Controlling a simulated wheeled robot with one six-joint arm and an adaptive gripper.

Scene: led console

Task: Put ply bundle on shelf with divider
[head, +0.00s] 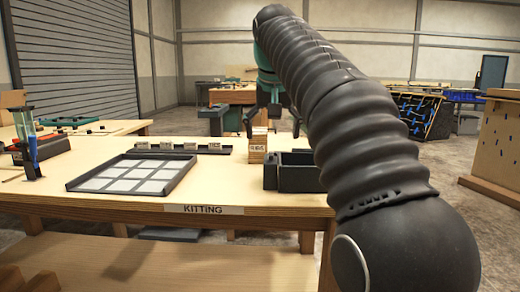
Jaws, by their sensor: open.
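A stack of thin light wood pieces, which looks like the ply bundle (258,146), stands upright on the kitting table (120,204) in the head view. It has a small pale label on its front. My gripper (273,122) is open, with its dark fingers pointing down above and around the top of the stack. I cannot tell whether the fingers touch it. My arm covers the area to the right. I cannot make out a shelf with a divider for certain.
A dark tray with pale squares (122,187) lies left of the stack. A low black rail with small labelled blocks (178,152) is behind it. A black open bin (300,179) stands just right of the stack. Clamps (31,150) stand at far left.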

